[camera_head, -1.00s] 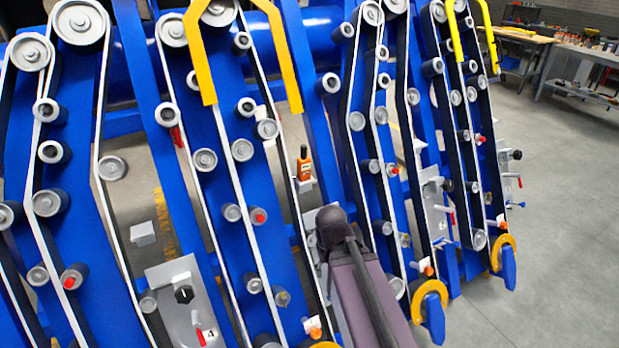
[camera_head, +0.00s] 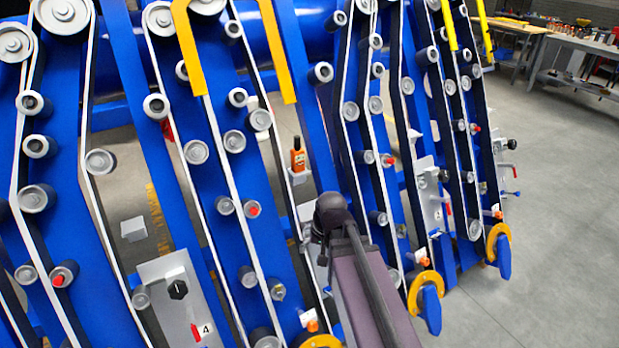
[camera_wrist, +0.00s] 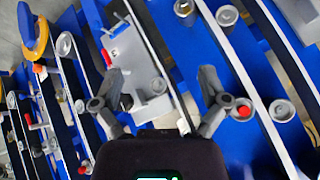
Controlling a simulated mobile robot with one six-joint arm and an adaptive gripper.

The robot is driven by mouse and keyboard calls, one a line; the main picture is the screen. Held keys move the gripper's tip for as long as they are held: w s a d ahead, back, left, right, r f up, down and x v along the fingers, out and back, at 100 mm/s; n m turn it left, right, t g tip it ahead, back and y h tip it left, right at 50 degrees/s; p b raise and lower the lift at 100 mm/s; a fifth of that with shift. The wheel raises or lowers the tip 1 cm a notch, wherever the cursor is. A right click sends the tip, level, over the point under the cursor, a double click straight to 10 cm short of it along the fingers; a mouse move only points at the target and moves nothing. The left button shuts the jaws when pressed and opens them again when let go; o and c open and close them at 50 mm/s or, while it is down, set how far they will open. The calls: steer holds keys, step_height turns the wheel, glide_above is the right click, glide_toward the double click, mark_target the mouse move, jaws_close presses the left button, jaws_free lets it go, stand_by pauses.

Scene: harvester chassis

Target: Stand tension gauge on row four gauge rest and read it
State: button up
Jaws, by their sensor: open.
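The orange tension gauge (camera_head: 298,155) stands upright on a small white rest (camera_head: 298,178) between blue row frames, up and left of my arm's end in the head view. An empty white block (camera_head: 133,229), which looks like another gauge rest, is farther left, above the plate marked 4 (camera_head: 172,290). My gripper (camera_wrist: 162,92) is open, its two grey fingers apart, with nothing held between them. A grey plate (camera_wrist: 135,60) with a small number label shows behind the fingers. I cannot make out the gauge in the wrist view. My forearm hides part of the machine in the head view.
Slanted blue frames with rollers and white-edged belts stand close on both sides. Yellow bars (camera_head: 280,50) hang at the top. Yellow-and-blue wheel parts (camera_head: 427,295) stick out low on the right. Open floor (camera_head: 555,230) and workbenches (camera_head: 590,65) lie to the right.

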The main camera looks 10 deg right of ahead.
steer(key=w+a+f+m+t+y+b, duration=0.25)
steer(key=w+m+b, duration=0.2)
steer(key=w, duration=0.45)
steer(key=m+t+y+b, duration=0.1)
steer(key=m+t+b, duration=1.05)
steer(key=m, duration=1.35)
glide_toward(300, 162)
steer(key=w+a+f+t+p, duration=0.1)
steer(key=f+p, duration=0.1)
steer(key=shift+w+d+r+m+t, duration=0.1)
steer(key=shift+w+r+m+t, duration=0.15)
steer(key=shift+m+t, duration=0.2)
steer(key=shift+w, duration=0.15)
steer(key=shift+x, duration=4.8)
